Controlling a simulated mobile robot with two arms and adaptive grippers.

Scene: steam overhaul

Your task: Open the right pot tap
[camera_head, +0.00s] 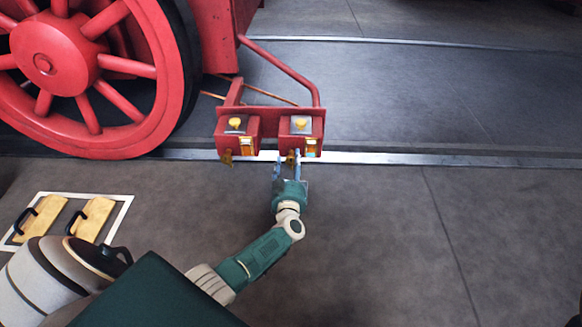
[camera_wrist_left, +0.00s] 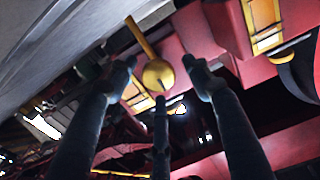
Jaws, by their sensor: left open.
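Two red pots hang side by side on a red bracket by the locomotive. The right pot (camera_head: 301,126) has a yellow knob on top and an amber window in front. Its brass tap (camera_head: 291,157) points down at the lower left of its front. My left gripper (camera_head: 287,165) is open just below and around this tap, in front of the right pot. In the left wrist view, the brass tap's round end (camera_wrist_left: 158,75) shows between the spread dark fingers (camera_wrist_left: 160,85); I cannot tell whether they touch it. My right gripper is not in view.
The left pot (camera_head: 238,128) with its own brass tap (camera_head: 227,158) is close on the left. A large red wheel (camera_head: 80,75) stands farther left. A rail (camera_head: 400,158) runs behind the gripper. Yellow plates (camera_head: 40,218) lie on the floor at left. Floor at right is clear.

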